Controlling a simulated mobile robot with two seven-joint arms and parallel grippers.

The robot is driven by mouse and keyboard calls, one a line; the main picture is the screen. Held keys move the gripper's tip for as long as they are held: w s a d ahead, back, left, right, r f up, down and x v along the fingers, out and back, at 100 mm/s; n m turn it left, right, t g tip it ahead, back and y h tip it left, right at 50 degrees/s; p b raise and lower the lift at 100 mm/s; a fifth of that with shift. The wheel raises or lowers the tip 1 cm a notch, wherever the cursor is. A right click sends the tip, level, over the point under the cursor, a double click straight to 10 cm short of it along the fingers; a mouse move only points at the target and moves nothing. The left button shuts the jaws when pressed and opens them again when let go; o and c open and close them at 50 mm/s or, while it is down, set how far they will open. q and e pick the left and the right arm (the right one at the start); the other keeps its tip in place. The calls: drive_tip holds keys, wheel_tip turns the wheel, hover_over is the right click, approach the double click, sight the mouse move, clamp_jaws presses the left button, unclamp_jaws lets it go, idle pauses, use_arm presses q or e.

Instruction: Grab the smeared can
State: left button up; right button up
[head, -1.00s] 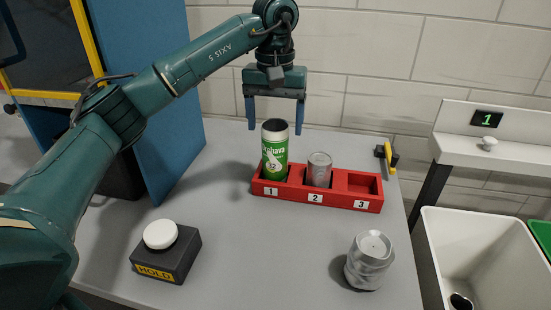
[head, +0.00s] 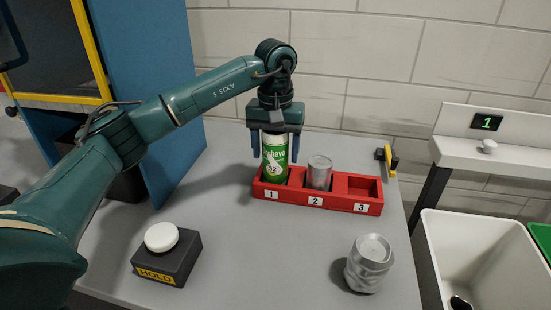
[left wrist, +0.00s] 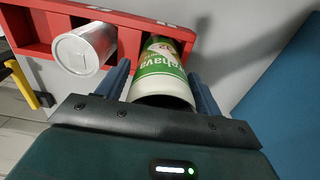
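A green and white printed can (head: 275,160) stands upright in slot 1 of the red rack (head: 335,203). It also shows in the left wrist view (left wrist: 162,70). I cannot make out a smear on its visible side. My left gripper (head: 276,156) is over this can, pointing down, with one finger on each side of its upper part. The fingers look open, with narrow gaps beside the can, and the gripper body hides the can's top in the head view. A plain silver can (head: 319,174) stands in slot 2. Slot 3 is empty. My right gripper is not in view.
A dented silver can (head: 369,264) stands on the grey table at the front right. A black HOLD box with a white button (head: 162,237) is at the front left. A blue panel (head: 150,100) rises at left. A white bin (head: 480,250) is at right.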

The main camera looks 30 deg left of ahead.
use_arm(q)
drive_tip(key=c, duration=0.8)
drive_tip(key=shift+o, duration=0.2)
drive_tip(key=shift+r, duration=0.1)
